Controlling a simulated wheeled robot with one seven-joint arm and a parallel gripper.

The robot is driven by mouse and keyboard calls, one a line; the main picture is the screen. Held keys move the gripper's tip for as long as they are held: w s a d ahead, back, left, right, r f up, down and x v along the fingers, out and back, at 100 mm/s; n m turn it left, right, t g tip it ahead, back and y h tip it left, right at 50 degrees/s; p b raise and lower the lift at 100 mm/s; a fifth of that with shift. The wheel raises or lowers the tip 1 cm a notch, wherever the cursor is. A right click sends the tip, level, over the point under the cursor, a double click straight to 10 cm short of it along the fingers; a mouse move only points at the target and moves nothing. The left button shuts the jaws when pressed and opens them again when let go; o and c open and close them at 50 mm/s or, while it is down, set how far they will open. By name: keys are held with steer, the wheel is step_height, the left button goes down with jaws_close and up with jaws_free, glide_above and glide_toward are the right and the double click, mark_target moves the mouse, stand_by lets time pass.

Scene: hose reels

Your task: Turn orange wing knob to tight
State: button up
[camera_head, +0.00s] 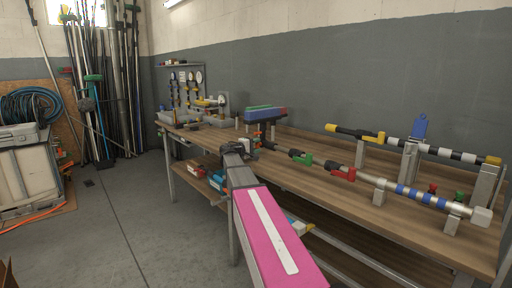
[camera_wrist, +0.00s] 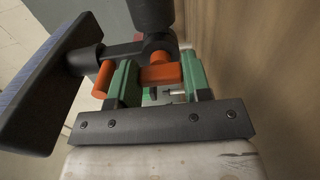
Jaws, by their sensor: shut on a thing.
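The orange wing knob (camera_wrist: 160,74) shows in the wrist view between the two green fingers of my gripper (camera_wrist: 158,80), which is shut on it. The knob sits against a black fitting (camera_wrist: 157,42). In the head view my gripper (camera_head: 244,148) is at the front edge of the workbench. A small orange spot (camera_head: 258,135) shows just beyond it there, and my gripper hides most of the knob. The knob's turn angle cannot be read.
A workbench (camera_head: 320,180) runs along the grey wall. Black pipes with green (camera_head: 304,159) and red (camera_head: 346,173) valve handles lie along it to the right. A blue-and-green case (camera_head: 265,113) stands behind.

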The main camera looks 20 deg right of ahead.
stand_by(0.5)
steer(key=o, duration=0.9)
steer(key=v, duration=1.1)
